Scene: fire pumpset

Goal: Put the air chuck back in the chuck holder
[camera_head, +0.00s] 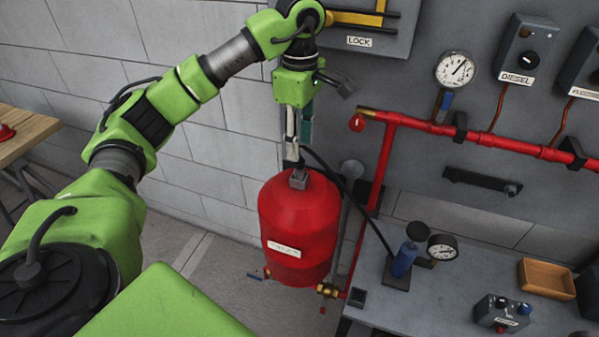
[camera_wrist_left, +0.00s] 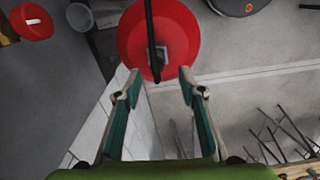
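My left gripper (camera_head: 292,158) points down just above the red tank (camera_head: 298,225). In the left wrist view its two fingers (camera_wrist_left: 160,76) are apart with nothing clamped between the tips. A small grey block (camera_head: 298,180), seemingly the air chuck or the valve under it, sits on top of the tank; it shows ahead of the fingertips in the left wrist view (camera_wrist_left: 161,54). A black hose (camera_head: 347,190) arches from beside the fingertips to the right. A grey post with a rounded top (camera_head: 352,168) stands behind the tank; I cannot tell if it is the chuck holder. My right gripper is out of view.
Red piping (camera_head: 385,160) runs along the panel right of the tank. The grey bench (camera_head: 420,305) carries a blue pump (camera_head: 404,260) with a gauge, a wooden tray (camera_head: 546,278) and a control box (camera_head: 502,313). A wooden table (camera_head: 25,135) is at the left.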

